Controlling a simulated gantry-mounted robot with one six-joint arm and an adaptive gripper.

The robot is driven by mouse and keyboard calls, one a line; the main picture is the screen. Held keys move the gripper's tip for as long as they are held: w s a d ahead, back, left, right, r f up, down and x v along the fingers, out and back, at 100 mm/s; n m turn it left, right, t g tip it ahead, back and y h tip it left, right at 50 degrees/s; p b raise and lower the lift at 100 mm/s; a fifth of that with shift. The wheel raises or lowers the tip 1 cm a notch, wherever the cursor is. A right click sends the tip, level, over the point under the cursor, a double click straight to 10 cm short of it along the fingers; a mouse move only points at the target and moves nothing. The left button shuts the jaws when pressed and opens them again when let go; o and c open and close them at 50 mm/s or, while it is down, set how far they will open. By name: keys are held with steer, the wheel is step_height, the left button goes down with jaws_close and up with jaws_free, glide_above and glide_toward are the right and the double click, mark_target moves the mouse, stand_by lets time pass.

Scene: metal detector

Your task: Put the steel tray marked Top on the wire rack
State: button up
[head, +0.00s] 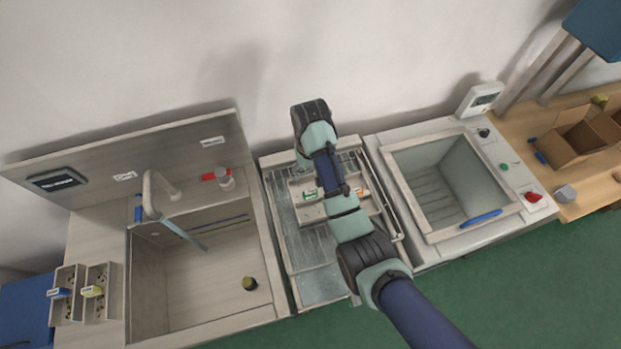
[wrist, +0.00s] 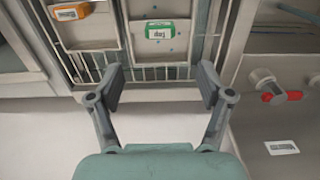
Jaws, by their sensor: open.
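The steel tray marked Top (wrist: 160,48) carries a green label reading "Top" and lies on the wire rack (wrist: 150,72). In the head view the tray (head: 308,212) is partly hidden by my arm, on the rack (head: 320,285) between sink and basin. My gripper (wrist: 158,82) is open and empty. In the wrist view its fingers are spread either side of the Top tray's near end, with the tray beyond the fingertips. I cannot tell the height gap. The gripper's fingers are hidden in the head view.
A second tray with an orange label (wrist: 70,12) lies beside the Top tray. Two trays with blue (head: 58,293) and yellow (head: 93,291) labels stand left of the sink (head: 200,280). A square basin (head: 440,185) is right of the rack. The wall is close behind.

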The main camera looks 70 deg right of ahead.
steer(key=shift+r, duration=0.2)
stand_by(0.3)
steer(key=w+a+r+n+t+h, duration=0.1)
steer(key=w+a+r+n+t, duration=0.2)
steer(key=w+a, duration=0.5)
steer(key=w+a+r+n+t+h, duration=0.25)
steer(key=w+a, duration=0.35)
steer(key=a, duration=0.5)
steer(key=s+a+r+n+t+y, duration=0.1)
steer(key=a+r+n+t, duration=0.1)
steer(key=a+r, duration=0.5)
steer(key=s+a+r+n+t+y, duration=0.2)
steer(key=a+r+t, duration=0.3)
steer(key=a, duration=1)
steer(key=shift+s+a+r+n, duration=0.15)
steer(key=shift+r+n, duration=0.6)
steer(key=shift+r, duration=0.1)
steer(key=shift+y, duration=0.25)
